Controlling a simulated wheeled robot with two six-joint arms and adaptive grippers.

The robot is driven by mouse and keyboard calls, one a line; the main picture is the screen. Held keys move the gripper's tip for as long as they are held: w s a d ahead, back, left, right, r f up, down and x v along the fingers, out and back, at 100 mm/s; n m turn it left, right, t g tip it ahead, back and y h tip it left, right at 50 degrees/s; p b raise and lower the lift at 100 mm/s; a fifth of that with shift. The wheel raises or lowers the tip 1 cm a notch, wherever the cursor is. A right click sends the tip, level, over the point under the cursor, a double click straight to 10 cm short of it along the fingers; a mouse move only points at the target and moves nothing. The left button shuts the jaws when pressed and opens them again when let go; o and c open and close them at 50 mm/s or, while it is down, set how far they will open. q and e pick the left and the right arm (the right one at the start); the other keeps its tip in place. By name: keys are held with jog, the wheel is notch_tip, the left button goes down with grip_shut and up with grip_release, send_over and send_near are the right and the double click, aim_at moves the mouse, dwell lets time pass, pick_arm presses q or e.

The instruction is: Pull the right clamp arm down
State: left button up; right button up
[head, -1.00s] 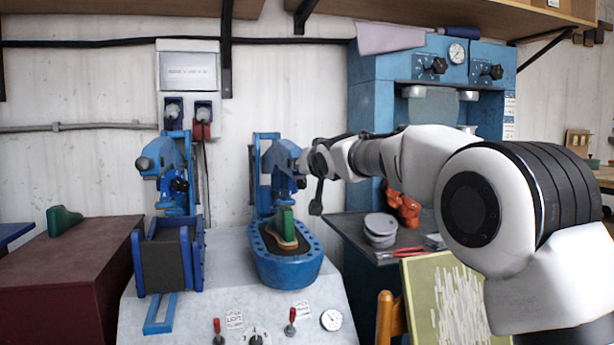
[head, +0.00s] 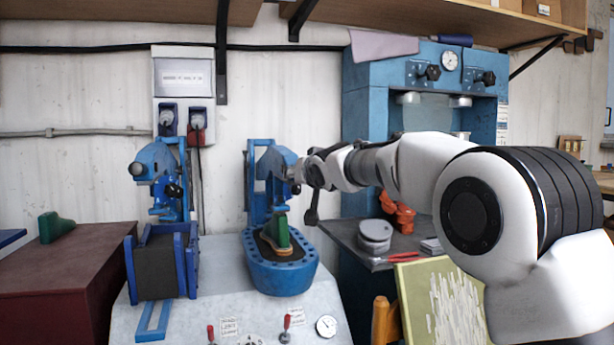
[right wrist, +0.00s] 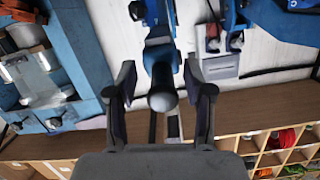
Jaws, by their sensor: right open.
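The right clamp arm (head: 277,163) is a blue angled head raised over the right blue press base (head: 282,275). A green shoe last (head: 282,232) with a tan sole stands upright on that base below it. My right gripper (head: 298,176) is at the right side of the clamp arm. In the right wrist view my right gripper (right wrist: 158,66) is open. A grey rounded knob (right wrist: 163,97) on the blue clamp arm sits between its two fingers, with gaps visible on both sides. My left gripper is not in view.
A left clamp (head: 158,175) stands beside the right one. Two red-tipped levers and a gauge (head: 326,325) are on the bench front. A blue machine (head: 362,115) stands behind my right arm. A side shelf (head: 350,236) holds grey tins and an orange object.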

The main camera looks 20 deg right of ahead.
jog(key=v, duration=1.1)
jog(key=shift+s+f, duration=0.1)
jog(key=shift+f, duration=0.05)
